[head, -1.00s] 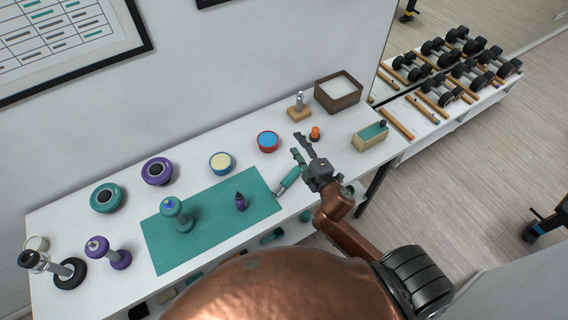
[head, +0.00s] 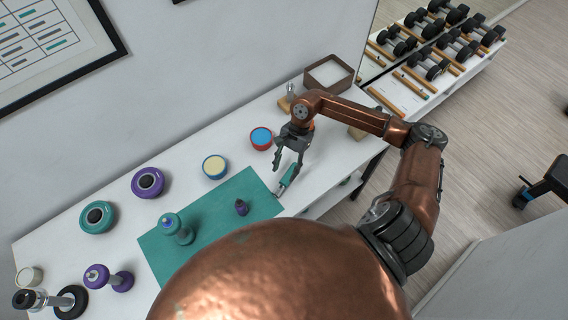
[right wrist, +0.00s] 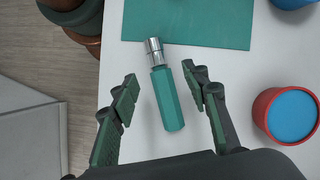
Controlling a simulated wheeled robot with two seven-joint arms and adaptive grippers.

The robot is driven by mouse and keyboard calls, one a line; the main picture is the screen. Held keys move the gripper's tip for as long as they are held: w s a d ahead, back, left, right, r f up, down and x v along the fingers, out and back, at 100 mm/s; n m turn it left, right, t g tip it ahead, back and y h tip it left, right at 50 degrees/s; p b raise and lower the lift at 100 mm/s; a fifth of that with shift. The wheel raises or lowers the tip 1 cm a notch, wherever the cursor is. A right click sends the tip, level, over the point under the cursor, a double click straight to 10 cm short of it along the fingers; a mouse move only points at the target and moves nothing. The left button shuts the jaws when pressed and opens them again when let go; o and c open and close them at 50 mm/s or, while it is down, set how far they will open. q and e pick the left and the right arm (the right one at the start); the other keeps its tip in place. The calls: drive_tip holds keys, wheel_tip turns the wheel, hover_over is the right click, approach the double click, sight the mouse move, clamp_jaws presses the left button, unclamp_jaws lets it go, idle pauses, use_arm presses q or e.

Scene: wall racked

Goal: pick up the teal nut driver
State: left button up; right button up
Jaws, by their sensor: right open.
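The teal nut driver (head: 288,178) lies on the white table near its front edge, beside the right end of the teal mat (head: 222,200). In the right wrist view the nut driver (right wrist: 166,96) has a teal handle and a silver metal end pointing toward the mat. My right gripper (head: 288,168) is open above it. In the right wrist view its fingers (right wrist: 160,95) stand apart on either side of the handle, with space on both sides. My left gripper is not in view.
A red tub with a blue top (head: 261,138) and a blue tub with a cream top (head: 215,167) stand behind the mat. A teal dumbbell (head: 177,229) and a small purple bottle (head: 241,207) stand on the mat. A brown box (head: 329,74) is at the far end.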

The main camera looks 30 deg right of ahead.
sight(282, 185)
drive_tip(key=shift+d+f, duration=0.1)
drive_tip(key=shift+d, duration=0.3)
drive_tip(key=shift+a, duration=0.1)
drive_tip(key=shift+a+f, duration=0.1)
drive_tip(key=shift+f, duration=0.2)
drive_tip(key=shift+p+x, duration=0.65)
drive_tip(key=shift+x, duration=2.9)
drive_tip(key=shift+s, duration=0.1)
clamp_jaws()
